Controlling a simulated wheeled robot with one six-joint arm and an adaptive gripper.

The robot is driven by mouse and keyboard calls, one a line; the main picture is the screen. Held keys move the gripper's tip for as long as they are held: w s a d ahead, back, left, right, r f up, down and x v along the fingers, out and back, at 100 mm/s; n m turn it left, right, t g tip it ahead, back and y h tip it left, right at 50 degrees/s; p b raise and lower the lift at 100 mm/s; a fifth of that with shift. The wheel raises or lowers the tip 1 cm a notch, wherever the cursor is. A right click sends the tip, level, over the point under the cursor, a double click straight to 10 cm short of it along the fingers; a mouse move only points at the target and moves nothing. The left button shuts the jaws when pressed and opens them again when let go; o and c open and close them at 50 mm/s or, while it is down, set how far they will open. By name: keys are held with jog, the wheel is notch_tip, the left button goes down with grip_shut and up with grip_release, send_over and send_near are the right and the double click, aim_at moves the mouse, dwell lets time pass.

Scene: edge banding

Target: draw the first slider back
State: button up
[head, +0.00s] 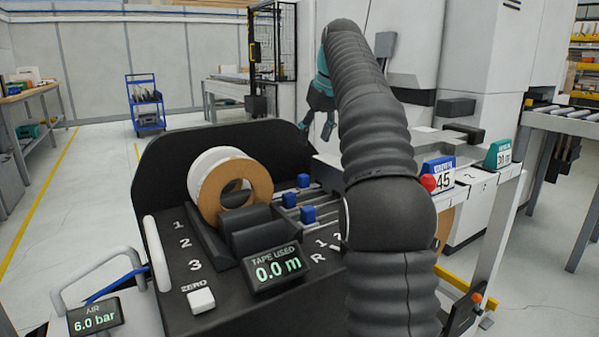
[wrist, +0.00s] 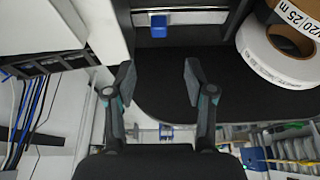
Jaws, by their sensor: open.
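Three blue slider knobs sit on metal rails in the black machine top: a far one (head: 303,180), a middle one (head: 289,199) and a near one (head: 308,215). The middle knob stands a little left of the others. The numbers 1, 2, 3 run from far to near on the panel's left. My gripper (head: 316,130) is open and empty, above and beyond the knobs in the head view. In the wrist view, its spread fingers (wrist: 159,82) are apart from one blue knob (wrist: 158,26) near the top; which slider this is I cannot tell.
Tape rolls (head: 208,192) stand left of the rails. A raised black panel (head: 160,160) bounds the far left. My arm hides part of the machine's right side.

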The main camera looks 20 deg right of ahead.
aim_at(304, 175)
jog(key=b+x, duration=0.1)
jog(key=x, duration=1.2)
jog(key=shift+w+f, duration=0.3)
grip_shut()
